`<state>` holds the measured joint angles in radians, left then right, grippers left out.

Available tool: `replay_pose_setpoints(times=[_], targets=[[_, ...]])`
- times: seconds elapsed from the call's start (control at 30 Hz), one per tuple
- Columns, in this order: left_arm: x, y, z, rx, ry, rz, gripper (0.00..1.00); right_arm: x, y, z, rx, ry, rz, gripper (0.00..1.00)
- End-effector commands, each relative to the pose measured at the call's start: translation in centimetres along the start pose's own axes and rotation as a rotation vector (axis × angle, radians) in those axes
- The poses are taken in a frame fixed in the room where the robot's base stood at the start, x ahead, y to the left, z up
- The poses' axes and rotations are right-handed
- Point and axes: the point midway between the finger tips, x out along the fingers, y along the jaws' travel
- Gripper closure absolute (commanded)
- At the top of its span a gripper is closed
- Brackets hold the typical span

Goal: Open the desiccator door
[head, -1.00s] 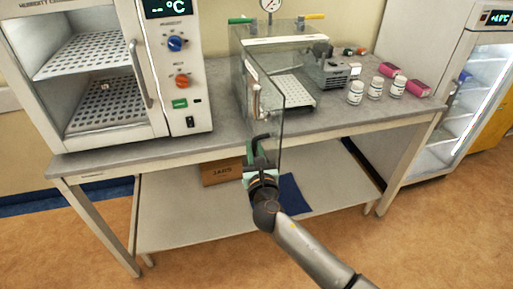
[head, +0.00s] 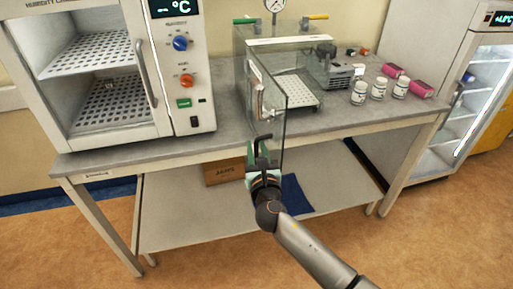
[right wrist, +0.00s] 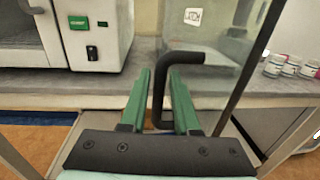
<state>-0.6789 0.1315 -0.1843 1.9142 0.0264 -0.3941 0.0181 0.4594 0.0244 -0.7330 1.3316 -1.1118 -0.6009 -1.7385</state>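The desiccator (head: 300,52) is a clear box on the bench in the head view. Its glass door (head: 268,98) stands swung out toward me, past the bench's front edge. The door's black hooked handle (head: 262,140) is at the door's near end; it also shows in the right wrist view (right wrist: 160,80). My right gripper (head: 262,153) is at the handle. My left gripper is out of view.
White jars (head: 378,88) and pink boxes (head: 420,89) sit at the right. A cardboard box (head: 223,172) is on the lower shelf. A lit fridge (head: 440,90) stands to the right.

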Motion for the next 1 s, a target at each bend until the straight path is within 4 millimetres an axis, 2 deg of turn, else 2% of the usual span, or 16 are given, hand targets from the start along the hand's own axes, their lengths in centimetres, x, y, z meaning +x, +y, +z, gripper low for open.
replay_pose_setpoints(times=[0.27,0.37,0.8,1.0], targets=[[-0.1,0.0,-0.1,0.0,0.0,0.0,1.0,-0.9,0.0,0.0,0.0,0.0,0.0,0.7],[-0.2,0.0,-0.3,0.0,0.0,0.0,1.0,-2.2,0.0,0.0,0.001,0.0,0.001,0.7],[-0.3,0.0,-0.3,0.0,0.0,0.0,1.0,-10.4,0.0,-0.1,0.0,0.001,0.001,0.7],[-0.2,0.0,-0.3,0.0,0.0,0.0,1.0,-12.2,0.0,-0.1,0.0,0.001,0.0,0.7]])
